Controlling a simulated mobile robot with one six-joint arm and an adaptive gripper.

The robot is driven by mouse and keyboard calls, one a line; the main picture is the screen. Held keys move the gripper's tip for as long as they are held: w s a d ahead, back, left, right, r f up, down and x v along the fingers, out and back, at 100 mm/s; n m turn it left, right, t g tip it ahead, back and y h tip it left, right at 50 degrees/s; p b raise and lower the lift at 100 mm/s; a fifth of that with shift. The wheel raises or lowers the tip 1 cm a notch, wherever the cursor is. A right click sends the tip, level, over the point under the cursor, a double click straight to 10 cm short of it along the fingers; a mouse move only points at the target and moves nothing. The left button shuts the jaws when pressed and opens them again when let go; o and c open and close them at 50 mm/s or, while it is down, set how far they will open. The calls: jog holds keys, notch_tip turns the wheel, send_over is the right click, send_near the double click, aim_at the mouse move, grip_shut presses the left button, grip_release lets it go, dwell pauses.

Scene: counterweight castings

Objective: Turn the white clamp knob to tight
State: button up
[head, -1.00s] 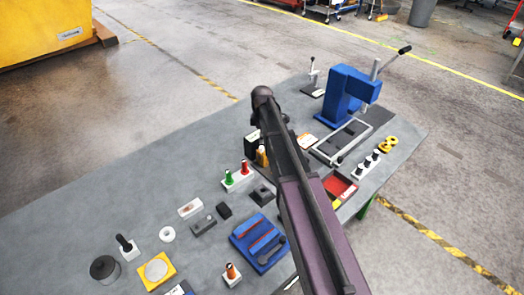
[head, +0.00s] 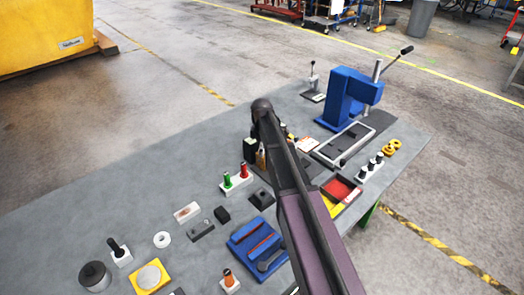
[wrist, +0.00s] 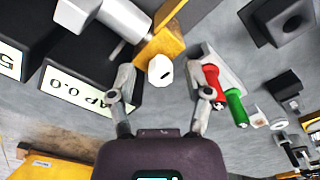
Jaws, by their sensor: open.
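The white clamp knob (wrist: 160,69) shows in the wrist view as a faceted white end in front of a yellow-brown block (wrist: 162,42). My gripper (wrist: 166,83) is open, with one finger to each side of the knob in the picture. A visible gap lies between each fingertip and the knob, and I cannot tell the depth between them. In the head view the yellow-brown block (head: 261,159) shows beside my arm, next to a black box. My arm hides the knob and my gripper there.
A white holder (head: 238,181) with green and red handles stands close by; its red handle (wrist: 211,78) is near the right finger. Black labelled blocks (wrist: 85,90) lie to the left. A blue press (head: 345,98) and a red tray (head: 341,189) are further right.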

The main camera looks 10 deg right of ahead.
grip_shut()
jog(key=shift+m, duration=0.4)
jog(key=m, duration=1.2)
jog(key=shift+s+m, duration=0.1)
jog(key=shift+m, duration=0.2)
jog(key=shift+a+m, duration=0.1)
jog(key=shift+m, duration=2.2)
